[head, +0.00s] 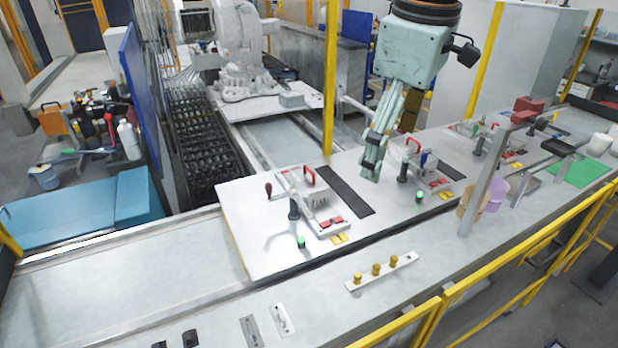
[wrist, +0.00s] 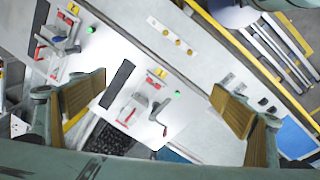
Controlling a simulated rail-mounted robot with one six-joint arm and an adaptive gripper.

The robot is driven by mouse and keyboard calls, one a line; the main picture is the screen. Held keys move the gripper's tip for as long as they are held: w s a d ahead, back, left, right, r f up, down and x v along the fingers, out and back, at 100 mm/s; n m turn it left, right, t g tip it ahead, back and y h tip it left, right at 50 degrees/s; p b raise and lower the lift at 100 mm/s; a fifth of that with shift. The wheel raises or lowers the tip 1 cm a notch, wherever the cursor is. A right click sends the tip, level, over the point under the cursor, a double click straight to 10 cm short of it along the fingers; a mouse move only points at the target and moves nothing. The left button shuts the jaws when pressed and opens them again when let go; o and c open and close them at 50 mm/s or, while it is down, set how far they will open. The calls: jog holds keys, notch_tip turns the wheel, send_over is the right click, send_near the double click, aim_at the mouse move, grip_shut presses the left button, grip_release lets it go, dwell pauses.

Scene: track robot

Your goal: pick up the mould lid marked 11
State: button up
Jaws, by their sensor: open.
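A pale mould lid with a red handle (head: 316,192) sits on the left mould station in the head view; dark marks show on its front, too small to read surely. The same station's lid (wrist: 137,106) shows between my fingers in the wrist view. A second lid with a red handle (head: 407,148) sits at the middle station, partly behind my gripper, and its marking is not legible; that station is at upper left in the wrist view (wrist: 57,42). My gripper (head: 371,168) points down above the bench, open and empty, its tan-padded fingers wide apart (wrist: 156,104).
A dark strip (head: 345,190) lies between the two stations. A white bar with three brass knobs (head: 376,270) lies on the front ledge. Small posts and levers stand around the lids. A yellow post (head: 330,80) rises behind the bench. The bench's left end is clear.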

jog(key=w+a+f+n+g+p, duration=0.1)
jog(key=w+a+n+p, duration=0.15)
jog(key=w, duration=0.45)
jog(key=w+a+f+n+p, duration=0.2)
jog(key=w+a+n, duration=0.15)
jog(key=w, duration=0.35)
jog(key=n+g+p, duration=0.1)
jog(key=n+p, duration=0.3)
jog(key=n, duration=0.2)
send_over(309, 169)
notch_tip(309, 169, down, 8)
jog(key=shift+f, duration=0.2)
jog(key=shift+f, duration=0.1)
jog(key=shift+f, duration=4.2)
jog(key=shift+f+p, duration=0.1)
jog(key=shift+p, duration=0.2)
jog(key=shift+w+f+p, duration=0.15)
jog(key=shift+f+p, duration=0.25)
jog(key=shift+f, duration=2.1)
